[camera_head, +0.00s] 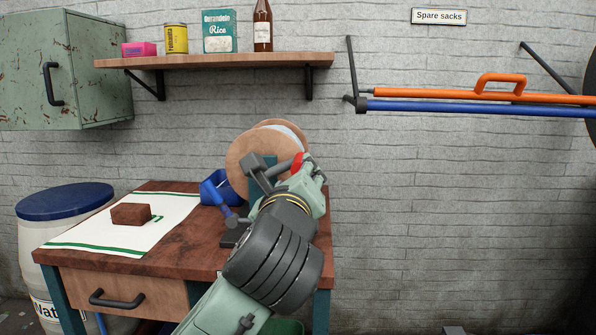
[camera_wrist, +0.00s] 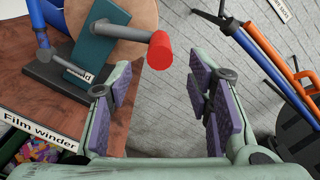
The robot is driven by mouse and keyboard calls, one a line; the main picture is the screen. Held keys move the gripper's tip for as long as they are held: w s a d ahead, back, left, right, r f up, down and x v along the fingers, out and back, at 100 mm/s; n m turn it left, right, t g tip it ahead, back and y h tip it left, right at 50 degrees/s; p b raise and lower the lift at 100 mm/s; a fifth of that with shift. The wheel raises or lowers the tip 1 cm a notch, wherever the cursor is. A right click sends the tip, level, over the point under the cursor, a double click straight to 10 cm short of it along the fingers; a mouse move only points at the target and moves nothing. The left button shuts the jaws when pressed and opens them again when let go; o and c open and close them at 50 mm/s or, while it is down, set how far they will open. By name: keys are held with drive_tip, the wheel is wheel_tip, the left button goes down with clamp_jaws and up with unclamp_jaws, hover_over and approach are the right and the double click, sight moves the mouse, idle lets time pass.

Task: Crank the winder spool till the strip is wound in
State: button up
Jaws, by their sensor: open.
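The winder spool (camera_head: 240,165) has wooden discs with a white band between them and stands at the back right of the workbench. In the wrist view, part of its wooden disc (camera_wrist: 140,14) shows behind a teal upright (camera_wrist: 92,48). A grey crank rod (camera_wrist: 122,33) ends in a red knob (camera_wrist: 160,50), whose tip also shows in the head view (camera_head: 297,161). My gripper (camera_wrist: 155,78) is open and empty. The knob lies ahead of the gap between its fingers, apparently without contact. In the head view my arm covers much of the winder. I cannot make out the strip's free end.
The workbench (camera_head: 185,262) carries a white cloth (camera_head: 80,240) with a brown block (camera_head: 131,214). A blue object (camera_head: 214,188) stands beside the winder. A shelf (camera_head: 220,61) with goods hangs above. Orange (camera_head: 440,94) and blue (camera_head: 450,107) bars are on the wall at right.

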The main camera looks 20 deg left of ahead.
sight(300, 166)
drive_tip(key=shift+v, duration=1.45)
drive_tip(key=w+a+m+p, duration=0.1)
drive_tip(key=w+p, duration=0.2)
drive_tip(key=w, duration=0.1)
drive_tip(key=w+m+p, duration=0.2)
drive_tip(key=w+p, duration=0.1)
drive_tip(key=w, duration=0.1)
drive_tip(key=w+a+m+p, duration=0.1)
drive_tip(key=w+p, duration=0.2)
drive_tip(key=p, duration=0.1)
drive_tip(key=shift+w+a+f, duration=0.15)
drive_tip(key=shift+w+a, duration=0.2)
drive_tip(key=shift+w, duration=0.05)
drive_tip(key=shift+c, duration=0.2)
clamp_jaws()
